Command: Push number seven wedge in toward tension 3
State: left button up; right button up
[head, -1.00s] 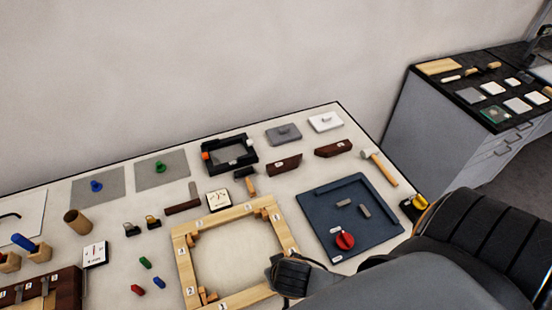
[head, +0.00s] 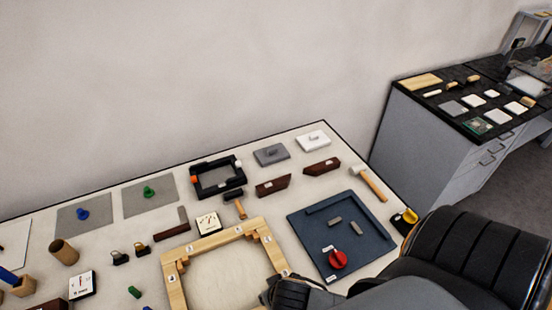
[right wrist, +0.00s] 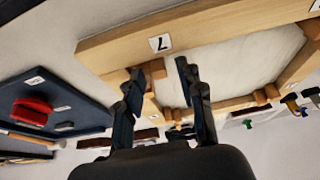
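The wooden frame (head: 205,241) with numbered labels lies on the bench, its lower part cut off in the head view. In the right wrist view the label reading seven (right wrist: 160,42) is upside down on a frame bar. Small wooden wedges (right wrist: 153,69) sit at the inner corner near that label, partly hidden by a finger. My right gripper (right wrist: 157,72) is open and empty, its fingers apart beside these wedges; contact is unclear. In the head view my right gripper (head: 284,292) is at the frame's lower right corner. A white dial gauge (head: 208,222) stands behind the frame. My left gripper is not in view.
A blue tray (head: 300,232) with a red knob (head: 338,259) lies right of the frame. A mallet (head: 370,182), dark brown blocks (head: 272,186) and a black clamp frame (head: 202,190) lie behind. The frame's middle is clear.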

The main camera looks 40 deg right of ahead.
jog(key=v, duration=1.1)
jog(key=shift+s+r, duration=0.2)
jog(key=shift+r, duration=0.05)
jog(key=shift+s+a+f, duration=0.1)
